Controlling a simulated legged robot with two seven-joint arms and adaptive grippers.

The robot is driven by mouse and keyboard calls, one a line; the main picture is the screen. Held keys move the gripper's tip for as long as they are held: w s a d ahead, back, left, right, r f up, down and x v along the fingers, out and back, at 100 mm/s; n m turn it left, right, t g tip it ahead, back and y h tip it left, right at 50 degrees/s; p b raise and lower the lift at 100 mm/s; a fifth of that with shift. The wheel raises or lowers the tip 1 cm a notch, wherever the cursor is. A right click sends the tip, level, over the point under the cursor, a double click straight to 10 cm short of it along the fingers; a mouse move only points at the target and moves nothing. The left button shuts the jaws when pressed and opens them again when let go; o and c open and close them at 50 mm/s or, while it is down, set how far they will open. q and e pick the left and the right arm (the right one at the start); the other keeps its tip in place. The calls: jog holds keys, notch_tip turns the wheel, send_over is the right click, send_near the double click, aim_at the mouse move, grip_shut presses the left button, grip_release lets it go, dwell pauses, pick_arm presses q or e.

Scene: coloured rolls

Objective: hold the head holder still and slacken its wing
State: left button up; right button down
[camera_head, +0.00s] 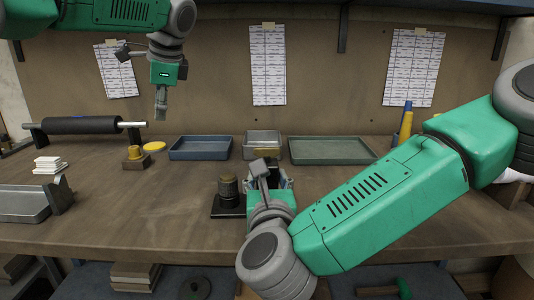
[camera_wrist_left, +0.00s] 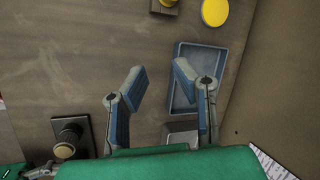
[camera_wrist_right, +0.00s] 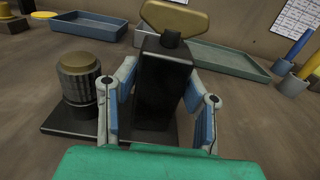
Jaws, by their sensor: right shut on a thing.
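The head holder (camera_wrist_right: 163,85) is an upright black block on a dark base in the right wrist view. Its brass-coloured wing (camera_wrist_right: 185,18) sits on top on a short dark post, and shows in the head view (camera_head: 267,153) behind my right gripper. My right gripper (camera_wrist_right: 160,95) has a finger on each side of the block and is shut on it; in the head view its arm and wrist hide most of the holder. My left gripper (camera_head: 160,116) hangs in the air at the back left, fingers pointing down. In the left wrist view its fingers (camera_wrist_left: 159,75) are apart with nothing between them.
A knurled dark cylinder (camera_head: 228,190) on a black base stands close left of the holder. Trays (camera_head: 200,148) (camera_head: 332,150) line the back. A brass knob on a block (camera_head: 134,155) and a yellow disc (camera_head: 154,146) lie below my left gripper. The bench's front middle-left is clear.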

pick_arm(q)
jog(key=s+d+r+m+g+h, duration=0.1)
jog(key=s+d, duration=0.1)
jog(key=d, duration=0.4)
jog(key=s+d+h, duration=0.1)
jog(key=s+d, duration=0.2)
jog(key=d, duration=0.4)
notch_tip(320, 180, up, 2)
jog(key=m+g+h, duration=0.2)
jog(key=m, duration=0.1)
send_over(267, 154)
jog(key=shift+w, duration=0.35)
jog(key=shift+f, duration=3.4)
grip_shut()
